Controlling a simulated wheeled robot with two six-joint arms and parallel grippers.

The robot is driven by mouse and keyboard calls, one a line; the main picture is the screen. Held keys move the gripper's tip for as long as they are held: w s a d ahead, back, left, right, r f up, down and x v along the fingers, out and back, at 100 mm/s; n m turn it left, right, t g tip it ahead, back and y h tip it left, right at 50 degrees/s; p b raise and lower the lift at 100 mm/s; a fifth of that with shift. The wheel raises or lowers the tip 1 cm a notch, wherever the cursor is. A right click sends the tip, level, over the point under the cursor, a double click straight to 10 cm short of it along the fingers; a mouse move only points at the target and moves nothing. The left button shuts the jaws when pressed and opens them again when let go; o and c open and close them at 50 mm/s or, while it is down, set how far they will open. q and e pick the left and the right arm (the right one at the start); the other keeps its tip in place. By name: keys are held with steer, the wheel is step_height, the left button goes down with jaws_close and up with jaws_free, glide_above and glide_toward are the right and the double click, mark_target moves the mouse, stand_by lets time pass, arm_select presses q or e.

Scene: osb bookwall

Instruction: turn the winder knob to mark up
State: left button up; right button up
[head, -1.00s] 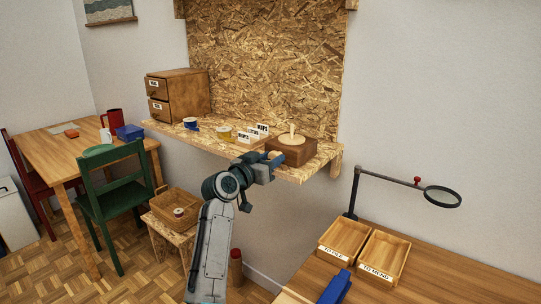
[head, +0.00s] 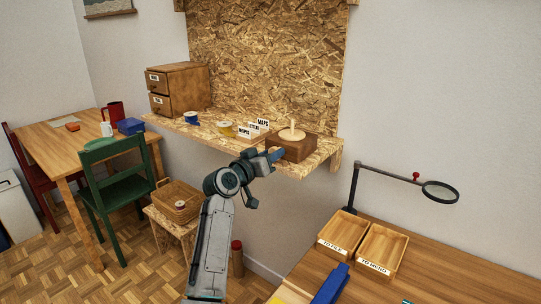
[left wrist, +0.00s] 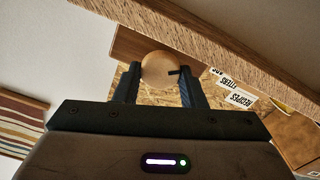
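The winder is a brown wooden box (head: 293,150) at the right end of the chipboard shelf, with a pale disc and an upright peg on top. In the left wrist view, its round wooden knob (left wrist: 156,68) shows between my left gripper's fingertips, with a dark mark on it pointing to the right of the picture. My left gripper (head: 277,155) is at the box's front; its fingers (left wrist: 160,76) are apart, one on each side of the knob. Contact with the knob is hard to tell. My right gripper is not in view.
The shelf (head: 213,139) also holds a drawer cabinet (head: 181,88), labelled card blocks (head: 247,133) and small rolls. Below right is a desk with two wooden trays (head: 343,232) and a magnifier (head: 440,191). A green chair (head: 120,178) stands left.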

arm_select(q)
steer(key=o, duration=0.4)
steer(key=shift+o, duration=0.2)
steer(key=b+v, duration=0.1)
steer(key=v, duration=0.9)
steer(key=shift+s+a+b, duration=0.25)
steer(key=shift+s+b, duration=0.1)
steer(key=shift+b, duration=0.05)
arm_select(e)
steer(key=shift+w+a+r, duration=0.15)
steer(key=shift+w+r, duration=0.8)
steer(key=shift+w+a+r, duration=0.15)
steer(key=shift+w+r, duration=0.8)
